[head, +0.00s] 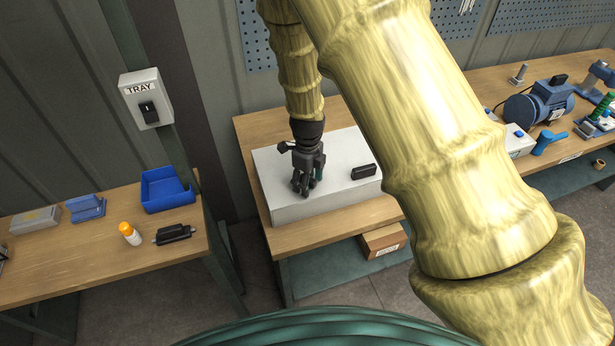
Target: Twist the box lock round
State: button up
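A pale grey box (283,208) lies on the middle wooden bench, with a black handle-like part (363,171) on its top at the right. My gripper (304,188) points down over the left-middle part of the box top, its dark fingers at or just above the surface. A small dark green part (319,173) shows beside the fingers on their right; I cannot tell whether it is the lock or whether the fingers touch it. The spot under the fingers is hidden by the gripper. The view is too small to show whether the fingers are closed on anything.
A wall box marked TRAY (146,99) has a black switch. The left bench holds a blue bin (167,189), a white bottle with orange cap (130,234) and a black cylinder (173,234). A blue motor (538,102) stands right. My arm covers much of the middle.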

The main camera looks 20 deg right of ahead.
jog(key=shift+r+p, duration=0.75)
jog(key=shift+r, duration=2.75)
